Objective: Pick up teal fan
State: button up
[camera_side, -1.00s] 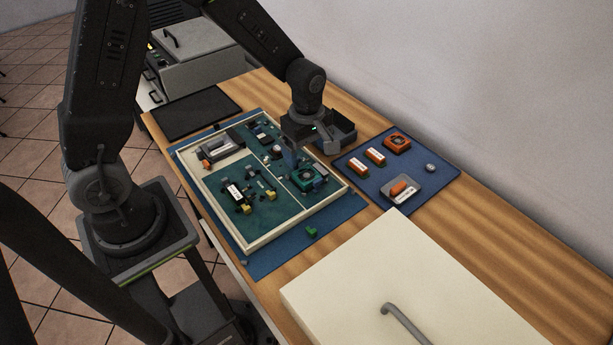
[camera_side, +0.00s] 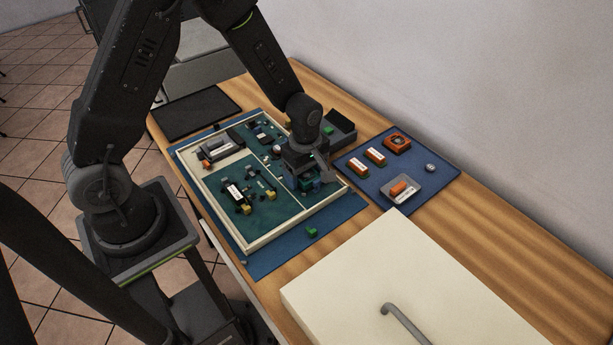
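The teal fan (camera_side: 307,185) sits in the right-hand part of the cream-framed tray (camera_side: 262,243), near its right edge. My gripper (camera_side: 309,177) points down over the fan and hides most of it; only a little teal shows below and between the finger parts. The gripper is low, at about the fan's height. I cannot tell whether the fingers touch the fan or how far apart they are.
A black open box (camera_side: 340,127) stands just behind my gripper. A blue mat (camera_side: 420,172) at the right holds an orange fan (camera_side: 397,142), red-and-white parts and a small grey tray. A green piece (camera_side: 312,232) lies in front of the tray. A large cream panel (camera_side: 400,295) fills the front.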

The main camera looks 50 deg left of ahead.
jog(key=c, duration=0.8)
jog(key=shift+r, duration=0.15)
